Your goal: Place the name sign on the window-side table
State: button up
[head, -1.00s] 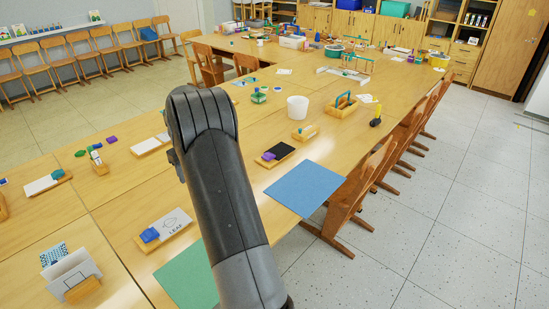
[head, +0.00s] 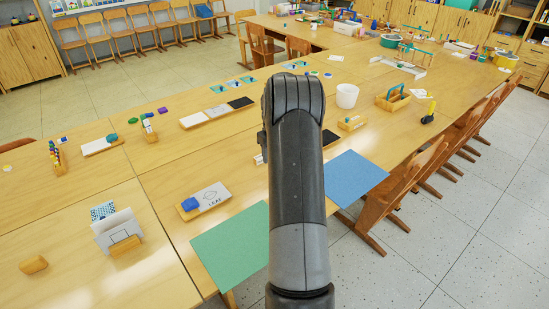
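I cannot pick out a name sign for certain. A wooden holder (head: 126,245) with upright white and patterned cards (head: 113,226) stands on the near left table (head: 75,285). A wooden tray with a card marked LEAF (head: 212,196) and a blue block (head: 190,204) lies on the table to its right. No window shows, so I cannot tell which table is the window-side one. My arm rises through the middle of the view and hides part of the long table (head: 240,160). My gripper is not visible.
A green sheet (head: 232,248) and a blue sheet (head: 355,180) lie along the table's right edge. A white bucket (head: 347,95) and a wooden caddy (head: 394,98) stand farther back. Chairs (head: 385,195) line the right side. Open floor (head: 480,240) lies beyond them.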

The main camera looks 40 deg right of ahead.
send_over(247, 174)
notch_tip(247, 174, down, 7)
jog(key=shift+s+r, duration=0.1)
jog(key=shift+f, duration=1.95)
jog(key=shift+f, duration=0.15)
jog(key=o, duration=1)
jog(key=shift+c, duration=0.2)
